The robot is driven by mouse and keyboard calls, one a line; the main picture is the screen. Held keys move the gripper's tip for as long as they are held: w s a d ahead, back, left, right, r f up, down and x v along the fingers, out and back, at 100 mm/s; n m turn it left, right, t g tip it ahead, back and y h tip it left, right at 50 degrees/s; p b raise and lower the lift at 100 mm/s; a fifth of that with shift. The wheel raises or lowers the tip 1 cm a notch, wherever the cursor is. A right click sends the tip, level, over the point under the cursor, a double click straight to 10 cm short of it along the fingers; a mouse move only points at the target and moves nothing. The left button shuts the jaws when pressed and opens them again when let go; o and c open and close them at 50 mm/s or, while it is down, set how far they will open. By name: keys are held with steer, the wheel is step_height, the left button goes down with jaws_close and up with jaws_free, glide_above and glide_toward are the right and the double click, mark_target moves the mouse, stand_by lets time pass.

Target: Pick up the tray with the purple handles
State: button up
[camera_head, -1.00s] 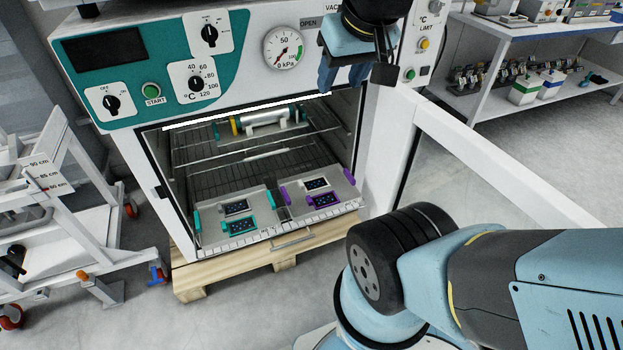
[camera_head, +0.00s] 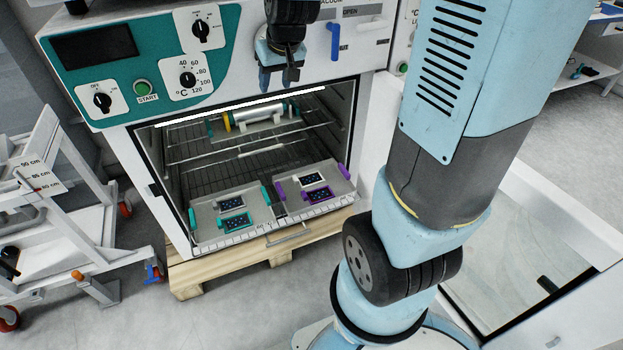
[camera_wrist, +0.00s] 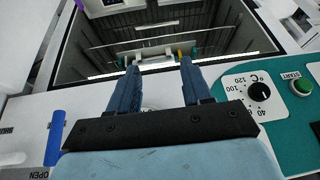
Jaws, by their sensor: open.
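The tray with the purple handles (camera_head: 333,181) lies on the right side of the oven's lower level, near the front opening. It carries small dark panels, one framed in purple. Its purple handles (camera_head: 343,171) show at its left and right sides. Part of this tray shows at the top left edge of the wrist view (camera_wrist: 92,9). My gripper (camera_head: 278,84) is open and empty, above and in front of the oven opening, before the control panel, well apart from the tray. Its two blue fingers (camera_wrist: 158,62) point toward the opening in the wrist view.
A similar tray with teal handles (camera_head: 204,216) lies close on the left. A metal cylinder on a rack (camera_head: 262,117) sits on the upper shelf. The oven door (camera_head: 565,215) stands open at right. A white cart (camera_head: 60,210) stands at left. A blue lever (camera_head: 335,42) projects from the panel.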

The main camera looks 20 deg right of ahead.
steer(key=w+d+r+x, duration=0.1)
steer(key=w+x, duration=0.1)
steer(key=x, duration=0.9)
steer(key=g, duration=0.1)
glide_above(280, 189)
steer(key=s, duration=0.3)
step_height(280, 189, down, 20)
steer(key=shift+m+g+h, duration=0.3)
steer(key=shift+m+h, duration=0.1)
steer(key=shift+h, duration=0.1)
steer(key=shift+s+f+x, duration=0.25)
steer(key=shift+s+x, duration=0.5)
steer(key=shift+x, duration=3.8)
steer(key=shift+s+f+x, duration=0.2)
steer(key=shift+s+x, duration=0.55)
steer(key=shift+x, duration=3.8)
steer(key=shift+s+f+x, duration=0.25)
steer(key=shift+s+x, duration=0.5)
steer(key=shift+x, duration=3.8)
jaws_close()
